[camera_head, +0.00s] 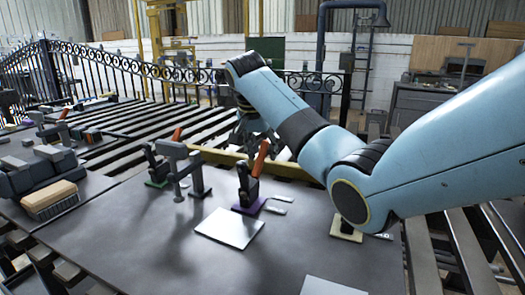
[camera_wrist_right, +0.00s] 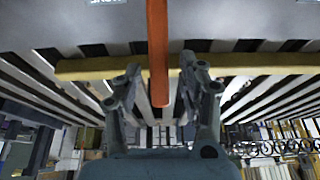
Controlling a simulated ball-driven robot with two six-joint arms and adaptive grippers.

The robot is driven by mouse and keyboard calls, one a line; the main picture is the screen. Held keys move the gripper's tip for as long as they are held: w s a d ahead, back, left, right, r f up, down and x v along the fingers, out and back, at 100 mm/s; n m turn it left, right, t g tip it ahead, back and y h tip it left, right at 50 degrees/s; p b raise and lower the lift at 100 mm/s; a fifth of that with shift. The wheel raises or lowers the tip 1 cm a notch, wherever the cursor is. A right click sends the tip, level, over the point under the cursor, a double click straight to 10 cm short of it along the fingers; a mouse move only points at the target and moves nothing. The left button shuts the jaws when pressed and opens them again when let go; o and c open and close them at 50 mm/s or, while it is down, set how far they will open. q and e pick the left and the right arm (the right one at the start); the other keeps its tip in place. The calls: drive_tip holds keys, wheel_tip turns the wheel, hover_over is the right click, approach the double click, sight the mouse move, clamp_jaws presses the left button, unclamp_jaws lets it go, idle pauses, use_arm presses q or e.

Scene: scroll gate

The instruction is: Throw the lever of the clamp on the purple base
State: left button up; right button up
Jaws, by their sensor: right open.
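The purple base (camera_head: 248,208) carries a dark clamp (camera_head: 246,186) in the middle of the table. Its orange lever (camera_head: 259,158) stands up, leaning slightly right. My right gripper (camera_head: 252,133) is beyond the lever's top in the head view, partly hidden by my right arm. In the right wrist view, an orange lever (camera_wrist_right: 158,45) extends down from the top edge into the gap between the fingers of my right gripper (camera_wrist_right: 160,82). The jaws are open, with a gap visible on both sides of the lever. My left gripper is out of view.
Another orange-levered clamp (camera_head: 157,170) stands left, beside a grey T-shaped post (camera_head: 176,165). A yellow base (camera_head: 346,231) lies right, below my arm. A pale plate (camera_head: 229,228) lies in front of the purple base. A brush (camera_head: 50,200) is at the left edge.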

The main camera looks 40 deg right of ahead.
sight(261, 154)
drive_tip(key=shift+c, duration=0.2)
clamp_jaws()
drive_tip(key=shift+r, duration=0.1)
drive_tip(key=p, duration=0.1)
drive_tip(key=a+r+h+p, duration=0.1)
drive_tip(key=p, duration=0.1)
drive_tip(key=shift+s+a+t+h, duration=0.1)
drive_tip(key=shift+s+t+h, duration=0.2)
drive_tip(key=shift+t, duration=0.1)
drive_tip(key=shift+s+a+r+t+h+p, duration=0.3)
drive_tip(key=shift+a+h+p, duration=0.2)
drive_tip(key=shift+h+p, duration=0.15)
drive_tip(key=shift+s+a+t+h, duration=0.2)
drive_tip(key=shift+a+t+h, duration=0.1)
drive_tip(key=shift+a+h, duration=0.25)
drive_tip(key=shift+s+a+r+t+h+b, duration=0.15)
drive_tip(key=shift+s+a+t+h+b, duration=0.2)
drive_tip(key=shift+h, duration=0.25)
drive_tip(key=shift+s+a+r+t+h+b, duration=0.15)
drive_tip(key=shift+a+t+h+b, duration=0.15)
drive_tip(key=shift+a+h, duration=0.25)
drive_tip(key=shift+d, duration=0.1)
